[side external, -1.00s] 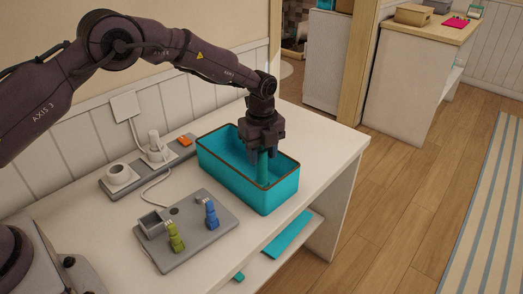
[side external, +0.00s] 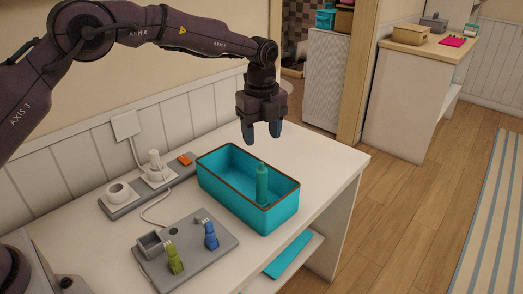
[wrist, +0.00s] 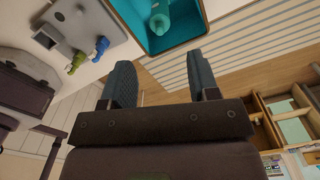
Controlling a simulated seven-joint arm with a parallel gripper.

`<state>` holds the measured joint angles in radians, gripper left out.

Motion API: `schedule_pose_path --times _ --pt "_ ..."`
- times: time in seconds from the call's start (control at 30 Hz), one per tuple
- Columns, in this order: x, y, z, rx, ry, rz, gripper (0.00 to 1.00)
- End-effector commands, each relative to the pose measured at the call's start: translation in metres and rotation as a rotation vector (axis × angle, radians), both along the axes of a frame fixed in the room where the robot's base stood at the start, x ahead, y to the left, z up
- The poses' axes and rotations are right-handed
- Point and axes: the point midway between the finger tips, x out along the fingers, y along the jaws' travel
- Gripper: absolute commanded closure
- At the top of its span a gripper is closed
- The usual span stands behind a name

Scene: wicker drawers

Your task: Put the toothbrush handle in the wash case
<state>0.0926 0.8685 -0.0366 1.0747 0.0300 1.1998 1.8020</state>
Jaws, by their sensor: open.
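The toothbrush handle (side external: 262,184) is a teal, upright cylinder with a narrower top. It stands inside the wash case (side external: 225,192), a teal open box with a brown rim, near its right end. In the wrist view the handle (wrist: 160,22) shows from above inside the case (wrist: 203,12). My gripper (side external: 262,139) is open and empty, above the case and clear of the handle. In the wrist view its two fingers (wrist: 164,82) are spread apart with nothing between them.
A grey tray (side external: 205,250) with a green and a blue small item stands in front of the case. A grey strip (side external: 128,204) with a white charger and a cup-like holder runs along the wall. The table's right end (side external: 335,160) is clear.

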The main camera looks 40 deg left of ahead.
Motion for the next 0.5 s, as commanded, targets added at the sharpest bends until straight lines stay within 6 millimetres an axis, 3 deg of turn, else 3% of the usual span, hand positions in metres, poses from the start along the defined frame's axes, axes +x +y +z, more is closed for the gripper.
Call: schedule_pose_path --times 0.1,0.37,0.5 --pt "0.000 0.000 0.011 0.000 -0.001 0.000 0.45" --pt "-0.001 0.001 0.016 0.000 -0.002 0.009 0.45" --pt "-0.013 0.005 0.044 -0.003 -0.036 0.115 0.45"
